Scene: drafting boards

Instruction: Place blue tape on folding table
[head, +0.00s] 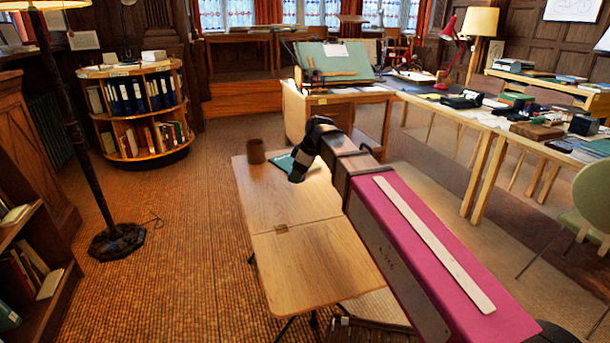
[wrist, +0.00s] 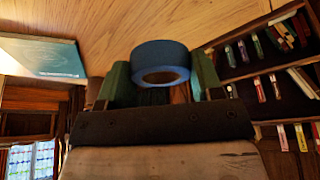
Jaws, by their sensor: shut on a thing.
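The blue tape (wrist: 160,53) is a round roll held between the two green fingers of my gripper (wrist: 161,70) in the wrist view. The folding table (head: 310,262) is light wood with a hinge, and stands in front of me in the head view. Its wood top fills the upper part of the wrist view (wrist: 125,25). In the head view my gripper (head: 297,177) is over the far right part of the table, and hides the tape. I cannot tell whether the tape touches the tabletop.
A teal book (head: 283,163) lies on the table beside my gripper; it also shows in the wrist view (wrist: 42,56). A brown cup (head: 255,151) stands near the far left edge. The near half of the table is clear. A floor lamp (head: 85,150) stands to the left.

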